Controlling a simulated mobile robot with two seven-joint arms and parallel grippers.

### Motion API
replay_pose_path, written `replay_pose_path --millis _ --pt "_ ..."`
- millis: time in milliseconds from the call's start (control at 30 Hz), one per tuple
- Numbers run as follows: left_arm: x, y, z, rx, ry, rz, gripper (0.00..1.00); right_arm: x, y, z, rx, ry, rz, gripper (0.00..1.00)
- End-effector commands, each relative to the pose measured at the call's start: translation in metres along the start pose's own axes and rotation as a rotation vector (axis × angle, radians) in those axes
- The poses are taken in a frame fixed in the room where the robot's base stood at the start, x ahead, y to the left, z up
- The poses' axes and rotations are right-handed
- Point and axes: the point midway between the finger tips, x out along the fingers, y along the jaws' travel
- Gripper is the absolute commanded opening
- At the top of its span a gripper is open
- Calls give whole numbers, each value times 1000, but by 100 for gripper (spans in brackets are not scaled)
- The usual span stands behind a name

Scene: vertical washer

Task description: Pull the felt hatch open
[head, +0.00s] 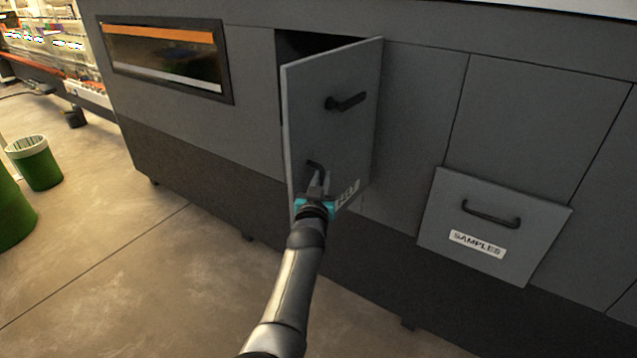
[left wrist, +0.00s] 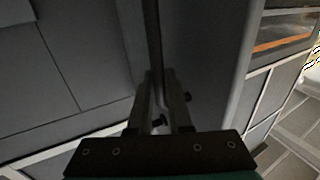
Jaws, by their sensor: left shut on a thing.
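The felt hatch (head: 330,130) is a tall grey panel with a FELT label near its bottom. It stands swung out from the machine front, with a dark gap showing behind its top edge. My right gripper is in neither view.
A samples drawer front (head: 490,222) with a handle stands to the right. An orange-striped window (head: 165,58) is at the left of the machine. Green bins (head: 36,165) stand at the far left. The floor (head: 150,260) before the machine is clear.

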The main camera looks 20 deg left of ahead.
Motion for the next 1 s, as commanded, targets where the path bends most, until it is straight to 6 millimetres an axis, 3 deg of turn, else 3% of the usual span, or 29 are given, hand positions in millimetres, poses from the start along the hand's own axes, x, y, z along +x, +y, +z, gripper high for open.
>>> replay_pose_path --millis 400,433,667,1000 --pt "2 1 -5 1 10 -1 0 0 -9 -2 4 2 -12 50" --pt "2 1 -5 1 10 -1 21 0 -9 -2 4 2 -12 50" --pt "1 1 -3 1 6 -1 46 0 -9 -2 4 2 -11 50" --pt "1 0 -1 0 3 -2 47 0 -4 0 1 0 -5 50"
